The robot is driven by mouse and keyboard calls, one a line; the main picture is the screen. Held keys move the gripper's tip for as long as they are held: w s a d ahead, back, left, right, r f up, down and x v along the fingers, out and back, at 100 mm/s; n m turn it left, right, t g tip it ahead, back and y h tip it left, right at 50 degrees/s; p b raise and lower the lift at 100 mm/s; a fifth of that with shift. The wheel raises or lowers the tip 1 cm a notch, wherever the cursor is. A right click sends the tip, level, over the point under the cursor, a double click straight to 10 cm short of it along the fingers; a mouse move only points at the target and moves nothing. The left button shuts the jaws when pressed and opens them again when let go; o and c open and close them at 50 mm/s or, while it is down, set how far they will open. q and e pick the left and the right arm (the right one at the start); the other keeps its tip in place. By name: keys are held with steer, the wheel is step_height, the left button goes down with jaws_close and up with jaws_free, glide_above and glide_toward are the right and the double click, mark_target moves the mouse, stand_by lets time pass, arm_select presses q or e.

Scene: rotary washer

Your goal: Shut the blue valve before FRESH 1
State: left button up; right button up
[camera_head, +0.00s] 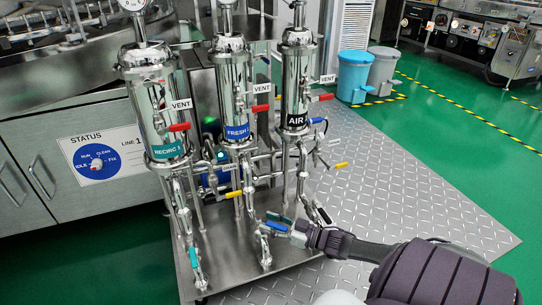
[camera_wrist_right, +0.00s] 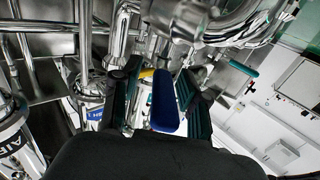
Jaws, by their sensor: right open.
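The FRESH filter housing (camera_head: 234,85) is the middle of three steel cylinders in the head view. Below it, low on the piping, is a blue valve handle (camera_head: 276,226). My right gripper (camera_head: 283,222) reaches this handle from the right. In the right wrist view, the blue handle (camera_wrist_right: 165,102) lies between the two teal-padded fingers of my right gripper (camera_wrist_right: 160,95), which are open. Whether either finger touches it, I cannot tell. The handle's pivot and the valve body are partly hidden. My left gripper is not in view.
The RECIRC housing (camera_head: 152,105) and AIR housing (camera_head: 296,85) stand on either side. Red vent levers, yellow levers (camera_head: 341,165), a teal lever (camera_head: 193,257) and another blue lever (camera_head: 315,121) stick out from the pipes. Ribbed metal flooring (camera_head: 420,205) lies clear to the right.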

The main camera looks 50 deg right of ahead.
steer(key=shift+s, duration=0.1)
steer(key=v, duration=1.2)
